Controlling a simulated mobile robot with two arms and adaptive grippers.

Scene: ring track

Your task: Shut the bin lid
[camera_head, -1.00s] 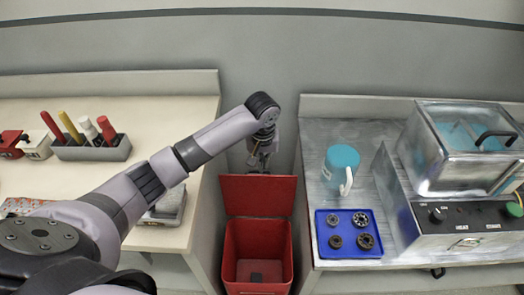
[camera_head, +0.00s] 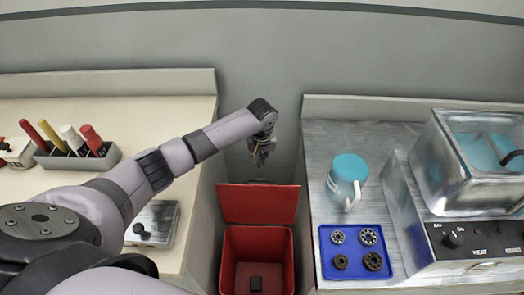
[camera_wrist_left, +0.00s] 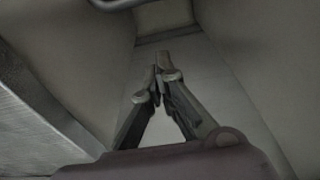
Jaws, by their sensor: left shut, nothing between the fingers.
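A red bin (camera_head: 257,262) stands on the floor in the gap between the two counters. Its red lid (camera_head: 258,203) is open, tilted up at the back of the bin. A small dark object (camera_head: 255,283) lies inside the bin. My left gripper (camera_head: 259,160) hangs above and behind the top edge of the raised lid, near the wall, and appears apart from it. In the left wrist view its fingertips (camera_wrist_left: 162,68) meet with nothing between them. The bin and lid cannot be made out in that view. My right gripper is out of view.
The right counter holds a blue tray (camera_head: 326,270) with several metal rings, a blue-topped mug (camera_head: 348,180) and a metal machine with a clear lid (camera_head: 480,165). The left counter (camera_head: 150,100) holds a grey rack (camera_head: 75,163) of coloured-handled tools. The gap around the bin is narrow.

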